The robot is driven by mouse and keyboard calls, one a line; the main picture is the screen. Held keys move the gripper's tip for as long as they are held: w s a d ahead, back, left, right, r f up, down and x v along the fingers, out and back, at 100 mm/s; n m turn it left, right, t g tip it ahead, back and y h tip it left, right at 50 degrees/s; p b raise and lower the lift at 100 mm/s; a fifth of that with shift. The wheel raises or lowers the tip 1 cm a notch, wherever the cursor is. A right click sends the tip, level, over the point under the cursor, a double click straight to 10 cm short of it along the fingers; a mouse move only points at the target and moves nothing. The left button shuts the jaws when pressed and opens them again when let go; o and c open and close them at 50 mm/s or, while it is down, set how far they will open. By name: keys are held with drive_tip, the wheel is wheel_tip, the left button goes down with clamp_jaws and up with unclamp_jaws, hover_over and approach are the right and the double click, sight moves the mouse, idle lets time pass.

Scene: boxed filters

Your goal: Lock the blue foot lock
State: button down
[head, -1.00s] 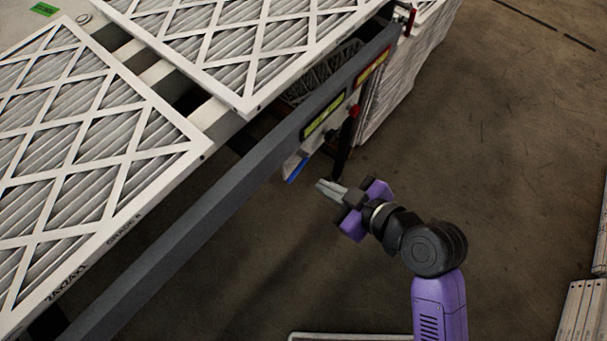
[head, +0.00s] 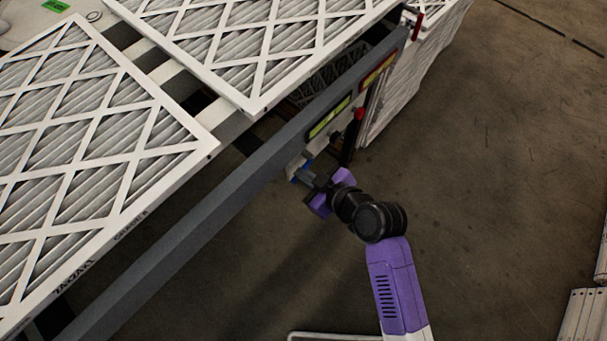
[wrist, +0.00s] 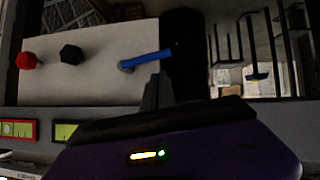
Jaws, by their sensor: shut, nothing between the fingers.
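The blue foot lock is a small blue lever (wrist: 146,59) on a pale panel (wrist: 100,92) in the wrist view. In the head view a bit of the blue lever (head: 303,168) shows below the dark rail, partly hidden by my gripper. My gripper (head: 306,176) is shut and empty, with its tips at the lever in the head view. In the wrist view the shut fingers (wrist: 157,90) point at the lever from just below it in the picture. I cannot tell whether they touch it.
A red knob (wrist: 27,61) and a black knob (wrist: 70,54) sit on the same panel. A long dark grey rail (head: 235,185) runs above it, with boxed filters (head: 95,140) on the conveyor behind. Open floor (head: 500,200) lies to the right.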

drive_tip(key=shift+w+a+f, duration=0.1)
drive_tip(key=shift+w+f, duration=0.05)
drive_tip(key=shift+f, duration=0.4)
drive_tip(key=shift+w+f, duration=0.1)
drive_tip(key=shift+f, duration=0.45)
drive_tip(key=shift+f, duration=0.1)
